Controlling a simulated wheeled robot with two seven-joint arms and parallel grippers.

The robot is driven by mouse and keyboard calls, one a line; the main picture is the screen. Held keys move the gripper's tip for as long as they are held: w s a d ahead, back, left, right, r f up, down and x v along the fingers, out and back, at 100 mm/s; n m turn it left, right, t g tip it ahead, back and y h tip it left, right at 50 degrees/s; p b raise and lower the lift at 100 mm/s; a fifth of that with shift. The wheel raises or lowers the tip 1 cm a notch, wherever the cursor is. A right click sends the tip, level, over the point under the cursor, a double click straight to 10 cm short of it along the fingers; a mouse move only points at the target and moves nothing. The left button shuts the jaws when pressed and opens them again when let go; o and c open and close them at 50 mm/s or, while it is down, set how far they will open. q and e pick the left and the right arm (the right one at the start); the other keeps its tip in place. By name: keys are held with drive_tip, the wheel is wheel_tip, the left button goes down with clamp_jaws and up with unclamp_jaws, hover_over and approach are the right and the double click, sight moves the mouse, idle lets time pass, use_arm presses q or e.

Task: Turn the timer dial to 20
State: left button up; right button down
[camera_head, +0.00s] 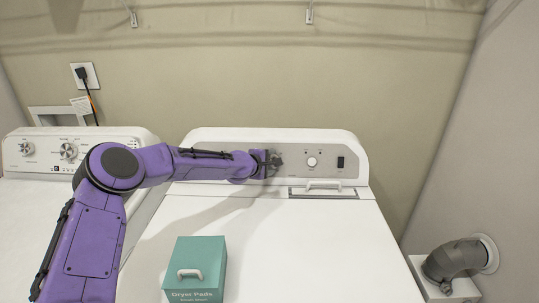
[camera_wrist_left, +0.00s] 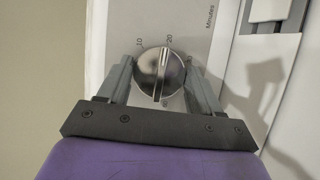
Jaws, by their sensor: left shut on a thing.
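The round silver timer dial (camera_wrist_left: 150,80) sits on the dryer's grey control panel (camera_head: 345,174). In the left wrist view the numbers 10 and 20 and the word Minutes are printed beside it. The dial's raised ridge points up in that view, between 10 and 20 and nearer to 20. My left gripper (camera_wrist_left: 159,64) is shut on the dial, one finger on each side. In the head view my left gripper (camera_head: 268,164) is at the left part of the panel and mostly hides the dial. My right gripper is not in view.
A second white knob (camera_head: 312,162) and a black switch (camera_head: 341,162) are on the panel to the right. A teal Dryer Pads box (camera_head: 208,255) stands on the dryer top. A washer (camera_head: 30,165) with knobs is at left. The dryer top at right is clear.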

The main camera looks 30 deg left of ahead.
use_arm(q)
drive_tip(key=shift+m+g+p, duration=0.3)
drive_tip(key=shift+m+p, duration=0.5)
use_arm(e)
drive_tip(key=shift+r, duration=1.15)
use_arm(q)
drive_tip(key=o, duration=1)
drive_tip(key=shift+o, duration=0.2)
drive_tip(key=shift+r, duration=0.1)
drive_tip(key=b+v, duration=0.1)
drive_tip(key=v, duration=0.9)
drive_tip(key=shift+s, duration=0.2)
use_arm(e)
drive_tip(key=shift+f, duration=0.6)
use_arm(q)
drive_tip(key=shift+r, duration=0.1)
